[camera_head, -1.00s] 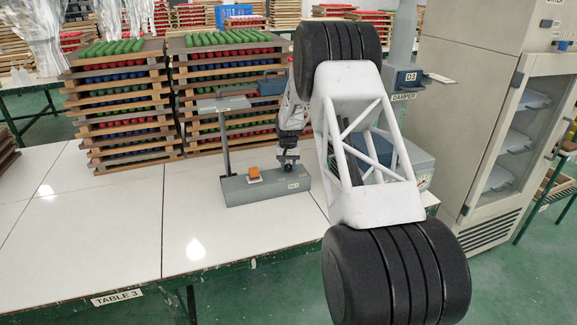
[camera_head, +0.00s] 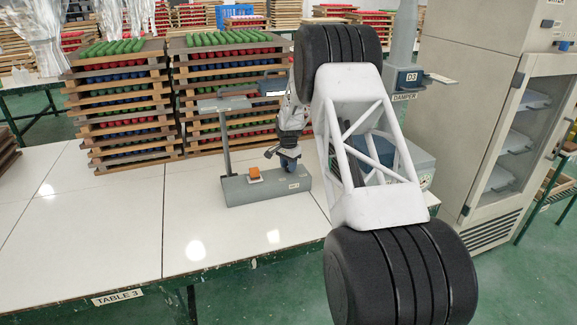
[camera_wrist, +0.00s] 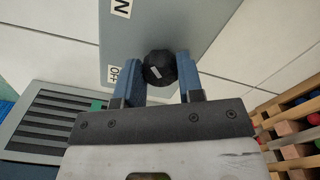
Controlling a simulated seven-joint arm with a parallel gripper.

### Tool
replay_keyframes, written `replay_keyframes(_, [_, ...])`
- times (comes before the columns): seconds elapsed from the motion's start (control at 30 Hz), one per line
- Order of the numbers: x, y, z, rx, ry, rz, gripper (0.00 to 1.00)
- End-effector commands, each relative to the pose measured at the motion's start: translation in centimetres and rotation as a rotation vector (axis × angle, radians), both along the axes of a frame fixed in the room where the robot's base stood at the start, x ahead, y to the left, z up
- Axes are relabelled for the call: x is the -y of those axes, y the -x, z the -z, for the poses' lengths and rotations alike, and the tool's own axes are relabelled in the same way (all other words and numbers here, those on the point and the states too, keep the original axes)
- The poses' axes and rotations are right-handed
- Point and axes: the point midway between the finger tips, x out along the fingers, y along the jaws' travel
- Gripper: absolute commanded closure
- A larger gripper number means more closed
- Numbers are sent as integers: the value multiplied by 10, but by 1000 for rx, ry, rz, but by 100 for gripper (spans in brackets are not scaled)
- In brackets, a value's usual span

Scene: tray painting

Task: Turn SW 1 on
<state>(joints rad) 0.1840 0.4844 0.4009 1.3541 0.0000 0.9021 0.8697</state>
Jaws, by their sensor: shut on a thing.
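The switch box (camera_head: 268,187) is a long grey box on the white table, with an orange part (camera_head: 254,175) on top and a small white label whose text is too small to read surely. In the wrist view its grey face (camera_wrist: 205,25) bears a black faceted knob (camera_wrist: 160,67) with a short white mark. My gripper (camera_head: 287,160) is over the right part of the box. In the wrist view my gripper (camera_wrist: 162,74) has its two blue fingers shut on the knob's sides. White labels lie beside the knob, one cut off by the picture edge.
Stacked wooden trays (camera_head: 120,105) of coloured pieces stand behind. A tall cabinet (camera_head: 490,110) is at the right.

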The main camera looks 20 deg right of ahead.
Motion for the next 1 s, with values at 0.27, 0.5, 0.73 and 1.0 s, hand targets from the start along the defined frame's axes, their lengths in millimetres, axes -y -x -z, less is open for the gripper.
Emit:
replay_keyframes(0.27, [0,0,0,1,0,10,89])
replay_keyframes(0.5, [0,0,0,1,0,10,51])
replay_keyframes(0.73, [0,0,0,0,0,9,40])
replay_keyframes(1.0, [0,0,-5,1,0,9,40])
